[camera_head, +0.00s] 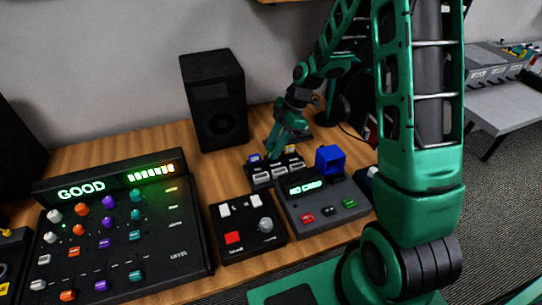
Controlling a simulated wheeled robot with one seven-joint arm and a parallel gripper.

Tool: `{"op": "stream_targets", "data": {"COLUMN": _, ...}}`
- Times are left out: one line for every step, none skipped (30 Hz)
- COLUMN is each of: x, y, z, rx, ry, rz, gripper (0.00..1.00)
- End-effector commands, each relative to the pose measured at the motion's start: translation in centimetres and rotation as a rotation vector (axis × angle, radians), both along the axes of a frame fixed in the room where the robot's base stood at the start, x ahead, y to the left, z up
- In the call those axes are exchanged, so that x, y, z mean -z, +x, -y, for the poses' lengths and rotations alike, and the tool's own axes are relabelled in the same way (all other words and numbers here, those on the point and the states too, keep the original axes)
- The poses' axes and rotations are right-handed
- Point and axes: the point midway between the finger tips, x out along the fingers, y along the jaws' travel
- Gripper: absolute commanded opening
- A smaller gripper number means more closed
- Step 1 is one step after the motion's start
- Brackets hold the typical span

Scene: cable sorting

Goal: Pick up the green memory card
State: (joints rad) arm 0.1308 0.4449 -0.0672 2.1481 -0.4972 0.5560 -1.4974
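My gripper (278,148) is over the back part of a small black holder (262,181) with white labels on its front. It points down at the middle of the holder, between a blue-purple card (254,158) on the left and a yellow card (292,150) on the right. I cannot make out the green memory card. Any card at the gripper's tips is hidden or blends with the green gripper. The fingers are too small to show whether they are open or shut.
A small control box (247,228) and a mixer panel (110,235) stand left. A black speaker (214,98) is behind.

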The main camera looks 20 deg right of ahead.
Motion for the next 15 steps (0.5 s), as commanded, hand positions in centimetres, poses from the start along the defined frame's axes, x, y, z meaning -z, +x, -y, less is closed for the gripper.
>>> {"op": "stream_targets", "data": {"x": 0.06, "y": 0.0, "z": -0.02, "rx": 0.0, "ry": 0.0, "rz": 0.0, "gripper": 0.3}}
{"op": "stream_targets", "data": {"x": 0.06, "y": 0.0, "z": -0.02, "rx": 0.0, "ry": 0.0, "rz": 0.0, "gripper": 0.3}}
{"op": "stream_targets", "data": {"x": 0.04, "y": 0.0, "z": -0.02, "rx": 0.0, "ry": 0.0, "rz": 0.0, "gripper": 0.3}}
{"op": "stream_targets", "data": {"x": 0.03, "y": 0.0, "z": -0.01, "rx": 0.0, "ry": 0.0, "rz": 0.0, "gripper": 0.3}}
{"op": "stream_targets", "data": {"x": 0.03, "y": 0.0, "z": -0.01, "rx": 0.0, "ry": 0.0, "rz": 0.0, "gripper": 0.3}}
{"op": "stream_targets", "data": {"x": 0.03, "y": 0.0, "z": 0.0, "rx": 0.0, "ry": 0.0, "rz": 0.0, "gripper": 0.27}}
{"op": "stream_targets", "data": {"x": 0.02, "y": 0.0, "z": 0.0, "rx": 0.0, "ry": 0.0, "rz": 0.0, "gripper": 0.2}}
{"op": "stream_targets", "data": {"x": 0.02, "y": 0.0, "z": 0.0, "rx": 0.0, "ry": 0.0, "rz": 0.0, "gripper": 0.13}}
{"op": "stream_targets", "data": {"x": 0.01, "y": 0.01, "z": 0.01, "rx": 0.0, "ry": 0.0, "rz": 0.0, "gripper": 0.03}}
{"op": "stream_targets", "data": {"x": 0.01, "y": 0.0, "z": 0.01, "rx": 0.0, "ry": 0.0, "rz": 0.0, "gripper": 0.0}}
{"op": "stream_targets", "data": {"x": 0.01, "y": 0.01, "z": 0.01, "rx": 0.0, "ry": 0.0, "rz": 0.0, "gripper": 0.0}}
{"op": "stream_targets", "data": {"x": 0.01, "y": 0.01, "z": 0.01, "rx": 0.0, "ry": 0.0, "rz": 0.0, "gripper": 0.0}}
{"op": "stream_targets", "data": {"x": 0.01, "y": 0.01, "z": 0.01, "rx": 0.0, "ry": 0.0, "rz": 0.0, "gripper": 0.0}}
{"op": "stream_targets", "data": {"x": 0.0, "y": 0.01, "z": 0.01, "rx": 0.0, "ry": 0.0, "rz": 0.0, "gripper": 0.0}}
{"op": "stream_targets", "data": {"x": 0.0, "y": 0.01, "z": 0.01, "rx": 0.0, "ry": 0.0, "rz": 0.0, "gripper": 0.0}}
